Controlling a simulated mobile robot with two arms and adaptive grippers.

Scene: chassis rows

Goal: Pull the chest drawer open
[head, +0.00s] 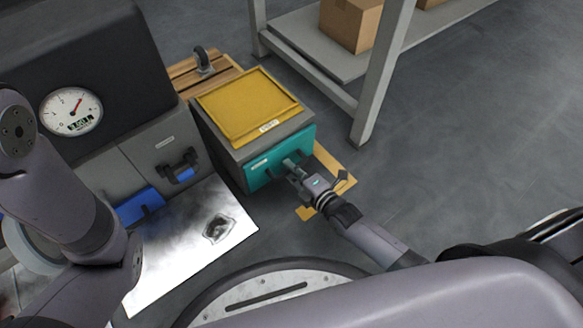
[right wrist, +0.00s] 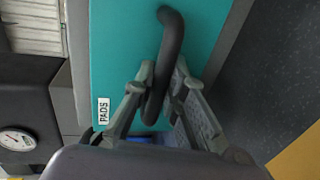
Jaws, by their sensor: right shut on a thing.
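The chest (head: 228,143) is a grey box on the floor with a teal drawer front (head: 262,173). That front also fills much of the right wrist view (right wrist: 120,50), with a white "PADS" label (right wrist: 103,111) on it. Its dark bar handle (right wrist: 172,28) runs between the fingers of my right gripper (right wrist: 160,80). My right gripper, at the drawer front in the head view (head: 291,166), is shut on the handle. No clear gap shows between drawer front and chest. My left arm shows at the left, but its gripper is out of view.
A yellow tray (head: 245,106) lies on top of the chest. A grey cabinet (head: 165,148) with a dial gauge (head: 71,111) stands to the left. A metal sheet (head: 190,235) lies in front of it. A shelf leg (head: 381,75) stands behind right. Floor to the right is clear.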

